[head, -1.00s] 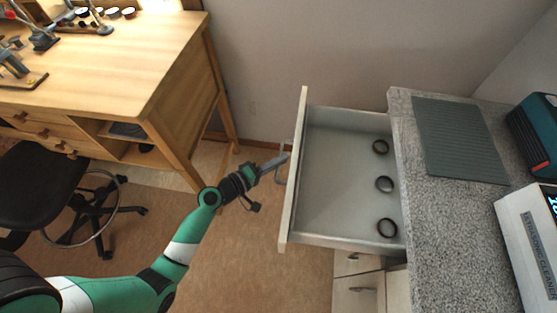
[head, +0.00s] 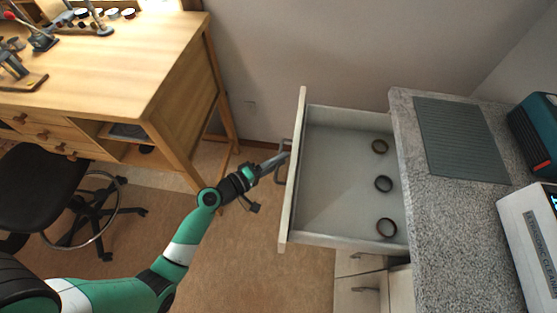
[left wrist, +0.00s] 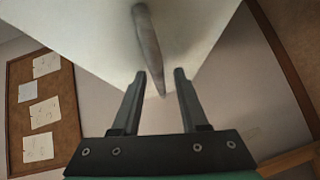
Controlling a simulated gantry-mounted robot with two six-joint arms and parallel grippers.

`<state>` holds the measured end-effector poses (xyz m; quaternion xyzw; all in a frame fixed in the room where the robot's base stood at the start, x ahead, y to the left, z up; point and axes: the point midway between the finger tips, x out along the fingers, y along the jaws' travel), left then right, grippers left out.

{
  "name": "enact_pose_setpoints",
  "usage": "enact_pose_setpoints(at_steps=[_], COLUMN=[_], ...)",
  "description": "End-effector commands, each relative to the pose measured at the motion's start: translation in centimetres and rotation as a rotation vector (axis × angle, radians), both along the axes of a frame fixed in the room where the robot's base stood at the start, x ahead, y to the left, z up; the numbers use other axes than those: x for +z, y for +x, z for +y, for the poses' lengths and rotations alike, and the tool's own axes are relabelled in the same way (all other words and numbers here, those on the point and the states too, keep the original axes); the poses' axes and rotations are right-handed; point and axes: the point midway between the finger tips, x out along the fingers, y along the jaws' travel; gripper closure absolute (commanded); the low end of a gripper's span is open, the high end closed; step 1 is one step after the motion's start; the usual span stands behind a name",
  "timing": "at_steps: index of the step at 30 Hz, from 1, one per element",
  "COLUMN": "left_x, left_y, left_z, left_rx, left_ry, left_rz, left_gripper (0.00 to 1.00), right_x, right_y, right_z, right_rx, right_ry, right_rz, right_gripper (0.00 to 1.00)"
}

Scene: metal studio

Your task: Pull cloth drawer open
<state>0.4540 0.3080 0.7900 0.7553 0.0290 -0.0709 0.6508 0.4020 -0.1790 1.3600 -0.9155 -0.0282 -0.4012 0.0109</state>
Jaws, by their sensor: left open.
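The drawer (head: 340,180) stands pulled well out from under the grey speckled counter, with several dark rings lying inside it. Its front panel (head: 294,170) faces left in the head view and carries a bar handle (head: 282,163). My left gripper (head: 284,158) is at the handle. In the left wrist view the open fingers (left wrist: 160,75) stand to either side of the lower end of the handle bar (left wrist: 147,40), with a gap on both sides. My right gripper is out of view.
The counter (head: 430,215) bears a ribbed green mat (head: 460,138), a teal device (head: 540,130) and a white ultrasonic cleaner (head: 530,230). A wooden workbench (head: 110,70) and a black chair (head: 40,190) stand at left. Brown floor is clear between bench and drawer.

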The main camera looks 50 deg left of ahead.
Motion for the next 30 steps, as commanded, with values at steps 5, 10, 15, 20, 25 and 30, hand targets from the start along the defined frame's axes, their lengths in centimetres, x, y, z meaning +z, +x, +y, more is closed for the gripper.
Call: enact_pose_setpoints(at_steps=[5, 10, 15, 20, 25, 30], left_x=[0.2, 0.8, 1.4, 1.7, 1.7, 1.7], left_y=[-1.6, -5.4, -9.2, -11.1, -11.5, -11.5], left_z=[0.2, 0.4, 0.5, 0.6, 0.5, 0.5], left_rx=[0.002, 0.006, 0.007, 0.003, 0.000, 0.000], left_ry=[-0.001, -0.003, -0.003, -0.001, 0.000, 0.000], left_rz=[0.002, 0.002, 0.001, 0.001, 0.000, 0.000], left_gripper=[0.56, 0.56, 0.56, 0.56, 0.56, 0.56], right_x=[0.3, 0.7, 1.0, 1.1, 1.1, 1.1], right_y=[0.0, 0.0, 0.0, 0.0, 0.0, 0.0], right_z=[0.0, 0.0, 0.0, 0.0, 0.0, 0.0], right_rx=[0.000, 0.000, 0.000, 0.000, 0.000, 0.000], right_ry=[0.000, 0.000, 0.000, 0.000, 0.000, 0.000], right_rz=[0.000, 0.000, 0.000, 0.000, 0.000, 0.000], right_gripper=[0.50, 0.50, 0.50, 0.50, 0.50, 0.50])
